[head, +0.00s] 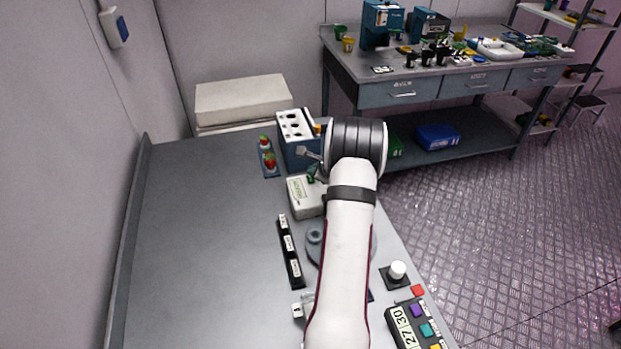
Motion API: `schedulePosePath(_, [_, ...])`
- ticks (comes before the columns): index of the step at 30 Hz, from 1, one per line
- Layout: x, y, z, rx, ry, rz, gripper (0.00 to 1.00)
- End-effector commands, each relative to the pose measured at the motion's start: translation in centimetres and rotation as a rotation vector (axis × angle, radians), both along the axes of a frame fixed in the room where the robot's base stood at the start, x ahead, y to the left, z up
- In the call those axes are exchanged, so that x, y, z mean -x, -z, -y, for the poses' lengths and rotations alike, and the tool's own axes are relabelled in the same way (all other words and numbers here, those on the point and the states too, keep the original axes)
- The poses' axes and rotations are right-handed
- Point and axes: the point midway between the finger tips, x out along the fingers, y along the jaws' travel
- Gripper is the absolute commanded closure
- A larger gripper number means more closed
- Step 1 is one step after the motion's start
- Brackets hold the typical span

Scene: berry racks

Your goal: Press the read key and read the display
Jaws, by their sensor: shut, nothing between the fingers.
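A small white instrument box (304,197) with a green marking stands on the bench, left of my arm. A dark green part (313,173) shows at its far end. I cannot make out a read key or a reading on it. My gripper (309,154) seems to be the small grey part left of my black wrist, beyond the box's far end. It is shut and empty, mostly hidden by the wrist; any contact is unclear.
A blue rack (294,158) with a white holed top stands behind the box. A black labelled strip (290,252) and a white knob (397,270) flank my arm. The bench's left side is bare.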

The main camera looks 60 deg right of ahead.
Motion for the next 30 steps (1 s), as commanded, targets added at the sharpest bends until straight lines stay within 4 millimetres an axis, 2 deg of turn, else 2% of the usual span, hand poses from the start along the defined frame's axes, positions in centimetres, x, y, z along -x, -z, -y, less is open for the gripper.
schedulePosePath(20, [0.0,0.02,0.0,0.0,0.0,0.0,1.0])
schedulePosePath(30, [0.0,0.88,0.0,0.0,0.0,0.0,1.0])
